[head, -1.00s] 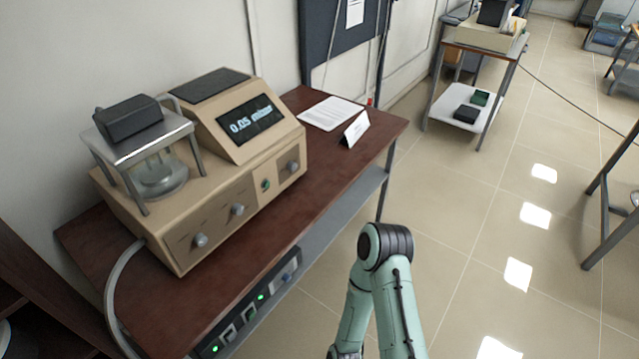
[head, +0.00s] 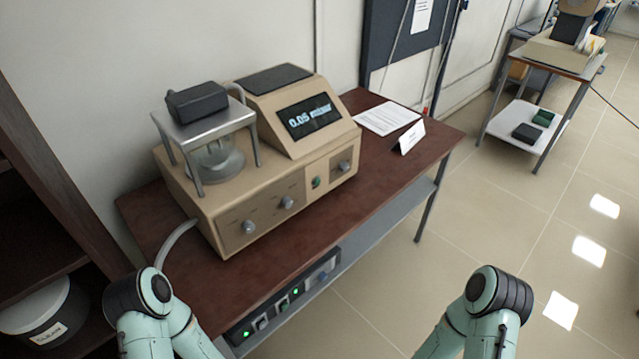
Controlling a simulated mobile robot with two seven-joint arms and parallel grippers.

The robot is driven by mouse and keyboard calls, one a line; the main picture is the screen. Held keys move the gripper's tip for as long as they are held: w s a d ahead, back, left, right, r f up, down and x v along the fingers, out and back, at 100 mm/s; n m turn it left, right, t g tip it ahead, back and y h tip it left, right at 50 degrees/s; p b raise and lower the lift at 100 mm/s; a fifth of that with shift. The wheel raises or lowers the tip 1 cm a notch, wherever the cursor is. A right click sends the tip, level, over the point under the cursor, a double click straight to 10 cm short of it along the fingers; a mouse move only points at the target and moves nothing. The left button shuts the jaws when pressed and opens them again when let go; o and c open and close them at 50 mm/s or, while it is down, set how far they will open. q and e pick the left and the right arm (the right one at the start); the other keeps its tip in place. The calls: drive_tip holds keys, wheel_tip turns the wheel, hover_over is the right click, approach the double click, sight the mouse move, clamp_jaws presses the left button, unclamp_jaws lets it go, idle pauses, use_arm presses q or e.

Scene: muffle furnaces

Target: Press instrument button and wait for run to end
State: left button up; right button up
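The beige instrument (head: 270,190) stands on a dark red-brown table (head: 400,178) left of centre. Its tilted dark screen (head: 310,116) reads what looks like "0.05 mbar". Its front has several grey knobs, one of them here (head: 288,202), and a small green button (head: 316,182) between two of them. Of my arms only teal links with black joints show at the bottom left and bottom right, apart from the instrument. Neither gripper is in the picture.
A metal stand with a black block (head: 197,102) sits over a glass vessel on the instrument. A power strip (head: 290,300) with green lights runs below the tabletop. Tiled floor is open at right.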

use_arm(q)
clamp_jaws()
idle(1.9)
